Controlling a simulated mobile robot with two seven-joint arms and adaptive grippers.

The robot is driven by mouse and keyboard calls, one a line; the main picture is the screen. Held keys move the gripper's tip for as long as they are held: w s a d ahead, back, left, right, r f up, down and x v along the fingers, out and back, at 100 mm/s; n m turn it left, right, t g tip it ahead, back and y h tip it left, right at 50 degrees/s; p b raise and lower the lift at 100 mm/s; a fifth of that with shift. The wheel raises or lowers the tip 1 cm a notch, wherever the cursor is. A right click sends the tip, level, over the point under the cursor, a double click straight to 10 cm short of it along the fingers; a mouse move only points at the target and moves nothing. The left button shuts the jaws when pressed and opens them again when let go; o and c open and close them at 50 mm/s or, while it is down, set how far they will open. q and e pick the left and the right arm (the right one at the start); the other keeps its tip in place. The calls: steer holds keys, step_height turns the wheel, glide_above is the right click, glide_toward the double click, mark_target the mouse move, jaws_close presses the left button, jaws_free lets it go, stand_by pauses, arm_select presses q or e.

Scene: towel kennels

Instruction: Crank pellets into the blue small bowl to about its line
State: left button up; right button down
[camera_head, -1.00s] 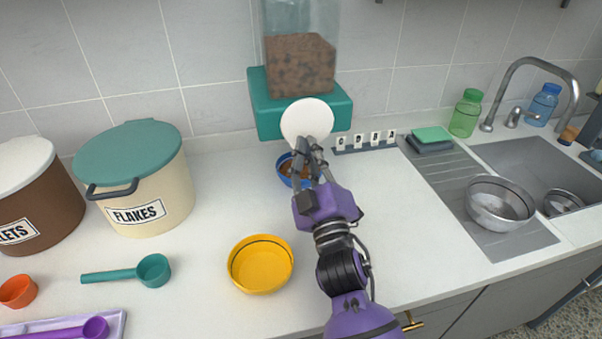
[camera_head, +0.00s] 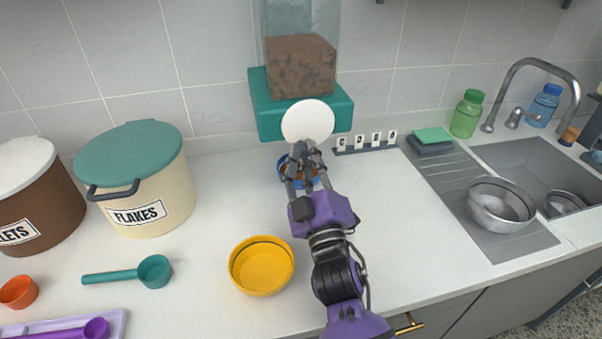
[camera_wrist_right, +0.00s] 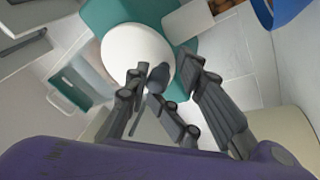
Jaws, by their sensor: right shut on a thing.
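The pellet dispenser (camera_head: 342,104) has a teal body against the back wall, with a clear hopper of brown pellets (camera_head: 300,68) above. Its white round crank disc (camera_head: 307,119) faces me and also shows in the right wrist view (camera_wrist_right: 130,42). My right gripper (camera_head: 307,152) is shut on the crank's dark knob (camera_wrist_right: 158,76), in front of the disc's lower part. The blue small bowl (camera_head: 282,172) stands on the counter below the disc. Some brown pellets show in it, but my fingers hide much of it, and I cannot make out its line. My left gripper is out of view.
A yellow bowl (camera_head: 262,268) stands in front, left of my right arm. A flakes bin (camera_head: 150,190), a brown bin (camera_head: 40,215) and scoops (camera_head: 154,271) are at the left. Small letter tags (camera_head: 375,140) stand right of the dispenser, before the sink (camera_head: 530,160).

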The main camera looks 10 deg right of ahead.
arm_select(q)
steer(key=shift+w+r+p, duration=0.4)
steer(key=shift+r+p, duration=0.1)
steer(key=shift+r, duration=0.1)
arm_select(e)
steer(key=r+v, duration=0.1)
steer(key=v, duration=0.6)
steer(key=shift+s+a, duration=0.15)
steer(key=shift+s, duration=0.05)
